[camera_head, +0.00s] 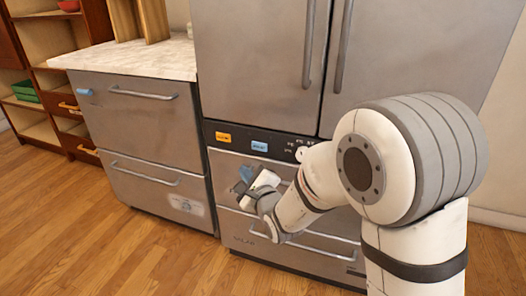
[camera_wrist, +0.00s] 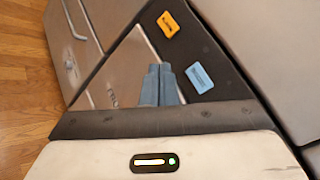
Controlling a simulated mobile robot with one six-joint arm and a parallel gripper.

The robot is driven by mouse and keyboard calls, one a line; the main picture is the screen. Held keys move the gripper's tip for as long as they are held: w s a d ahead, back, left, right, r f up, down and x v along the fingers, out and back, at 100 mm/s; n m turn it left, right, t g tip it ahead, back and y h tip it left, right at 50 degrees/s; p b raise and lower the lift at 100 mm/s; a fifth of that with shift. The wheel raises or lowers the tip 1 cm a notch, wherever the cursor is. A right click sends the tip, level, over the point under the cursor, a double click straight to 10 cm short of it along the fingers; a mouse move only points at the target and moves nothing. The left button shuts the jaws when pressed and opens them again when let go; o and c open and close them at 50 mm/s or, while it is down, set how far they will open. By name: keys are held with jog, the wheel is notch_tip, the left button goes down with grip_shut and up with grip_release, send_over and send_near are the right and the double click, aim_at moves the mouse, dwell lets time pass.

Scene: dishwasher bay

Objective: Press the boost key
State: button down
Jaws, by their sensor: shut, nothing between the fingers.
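A black control strip (camera_head: 290,148) runs below the tall steel doors and carries an orange key (camera_head: 223,137) and, to its right, a light blue key (camera_head: 259,146). Both have small lettering that I cannot read, so I cannot tell which is the boost key. The wrist view also shows the orange key (camera_wrist: 168,24) and the blue key (camera_wrist: 199,75) beyond and right of my fingertips. My gripper (camera_head: 242,181) is shut and empty, in front of the steel drawer just below the strip. Its fingertips (camera_wrist: 158,68) appear apart from both keys.
Left of the tall unit stands a steel two-drawer unit (camera_head: 130,120) with bar handles and a pale countertop (camera_head: 130,57). A small blue piece (camera_head: 86,91) is at its upper left. Wooden shelves (camera_head: 45,45) stand further left. The wooden floor (camera_head: 100,235) in front is clear.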

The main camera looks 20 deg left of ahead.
jog(key=p, duration=0.2)
send_near(254, 147)
jog(key=shift+s+a+x, duration=0.15)
jog(key=shift+a+x, duration=0.05)
jog(key=shift+x, duration=1)
jog(key=shift+s+a+x, duration=0.15)
jog(key=shift+x, duration=1.1)
jog(key=shift+w, duration=0.1)
jog(key=shift+w, duration=0.35)
jog(key=shift+w, duration=0.35)
dwell(0.5)
dwell(0.4)
jog(key=shift+s+b, duration=0.4)
jog(key=shift+s, duration=0.4)
jog(key=shift+s, duration=0.1)
